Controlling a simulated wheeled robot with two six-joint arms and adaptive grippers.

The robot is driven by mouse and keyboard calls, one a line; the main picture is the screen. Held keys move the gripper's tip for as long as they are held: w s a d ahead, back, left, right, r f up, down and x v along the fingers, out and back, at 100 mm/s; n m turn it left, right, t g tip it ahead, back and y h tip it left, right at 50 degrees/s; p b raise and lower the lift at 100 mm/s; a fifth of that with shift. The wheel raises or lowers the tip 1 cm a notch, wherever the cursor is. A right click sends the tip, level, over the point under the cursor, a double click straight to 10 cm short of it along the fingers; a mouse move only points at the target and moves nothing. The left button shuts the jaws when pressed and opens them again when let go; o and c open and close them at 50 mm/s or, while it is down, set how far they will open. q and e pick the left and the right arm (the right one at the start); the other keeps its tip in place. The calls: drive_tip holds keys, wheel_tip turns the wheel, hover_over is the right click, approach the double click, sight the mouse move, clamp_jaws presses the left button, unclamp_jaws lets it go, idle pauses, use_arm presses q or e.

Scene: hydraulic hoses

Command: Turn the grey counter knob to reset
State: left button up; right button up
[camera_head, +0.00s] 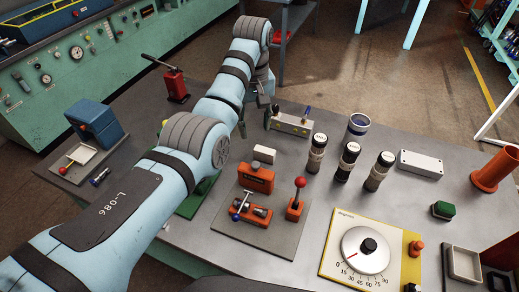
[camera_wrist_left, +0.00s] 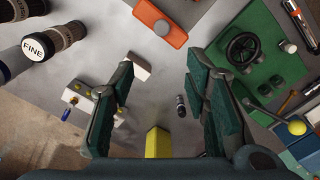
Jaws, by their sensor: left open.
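I cannot tell whether that part is the grey counter knob; no knob is clearly marked as such. My left gripper (camera_head: 255,118) points down over the table, behind and apart from the orange box. My right gripper is not in view.
A metal valve block (camera_head: 292,122) with a blue lever is close right of the left gripper. A white block (camera_head: 264,154) lies nearby. Dark capped cylinders (camera_head: 347,161) stand to the right. A white dial (camera_head: 365,250) with a black knob is at the front. A red-knobbed lever (camera_head: 297,198) stands beside the orange box.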

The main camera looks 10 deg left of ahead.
use_arm(q)
hover_over(256, 163)
drive_tip(key=s, duration=0.1)
wheel_tip(256, 163, down, 7)
drive_tip(key=shift+s+f, duration=0.1)
drive_tip(key=shift+f, duration=0.1)
drive_tip(key=f, duration=0.2)
drive_tip(key=w+f+b, duration=0.1)
drive_tip(key=f, duration=0.2)
drive_tip(key=shift+w+f, duration=0.1)
drive_tip(key=shift+f, duration=0.45)
drive_tip(key=shift+r, duration=0.2)
drive_tip(key=shift+c, duration=0.4)
clamp_jaws()
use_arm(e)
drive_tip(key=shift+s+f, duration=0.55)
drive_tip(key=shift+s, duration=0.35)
